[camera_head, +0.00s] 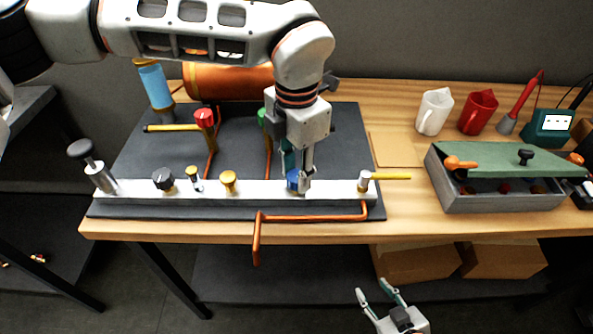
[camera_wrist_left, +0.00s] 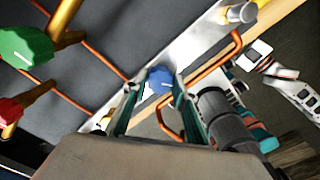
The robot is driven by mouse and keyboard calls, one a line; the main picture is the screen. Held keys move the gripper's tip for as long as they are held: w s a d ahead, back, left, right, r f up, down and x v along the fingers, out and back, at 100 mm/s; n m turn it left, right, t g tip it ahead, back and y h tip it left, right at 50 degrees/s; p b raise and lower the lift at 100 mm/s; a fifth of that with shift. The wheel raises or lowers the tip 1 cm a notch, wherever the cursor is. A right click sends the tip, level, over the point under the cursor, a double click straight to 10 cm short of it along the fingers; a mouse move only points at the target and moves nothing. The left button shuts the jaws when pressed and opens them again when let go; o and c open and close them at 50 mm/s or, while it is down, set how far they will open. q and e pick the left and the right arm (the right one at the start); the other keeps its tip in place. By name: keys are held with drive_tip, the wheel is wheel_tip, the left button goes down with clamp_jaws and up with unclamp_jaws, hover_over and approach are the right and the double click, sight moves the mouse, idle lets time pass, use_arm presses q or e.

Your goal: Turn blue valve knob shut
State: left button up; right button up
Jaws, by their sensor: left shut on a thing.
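The blue valve knob (camera_head: 293,180) sits on the white manifold bar (camera_head: 258,191) near its right part. My left gripper (camera_head: 299,186) points down onto the knob and is shut on it. In the left wrist view the blue knob (camera_wrist_left: 159,79) shows between the two fingers of my left gripper (camera_wrist_left: 158,88), with a pale mark line on its face. In the head view the fingers hide part of the knob. My right gripper (camera_head: 388,294) is open and empty, low in front of the table.
A black knob (camera_head: 163,179) and yellow knobs (camera_head: 229,181) stand on the bar to the left. Behind are a red knob (camera_head: 204,118) and a green knob (camera_wrist_left: 26,46). A copper pipe (camera_head: 312,217) runs in front. A grey box (camera_head: 500,192) with a green lid stands at right.

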use_arm(q)
drive_tip(key=m, duration=0.7)
drive_tip(key=shift+r, duration=0.1)
drive_tip(key=shift+p, duration=0.3)
idle(0.3)
drive_tip(key=o, duration=1.1)
wheel_tip(320, 180, up, 12)
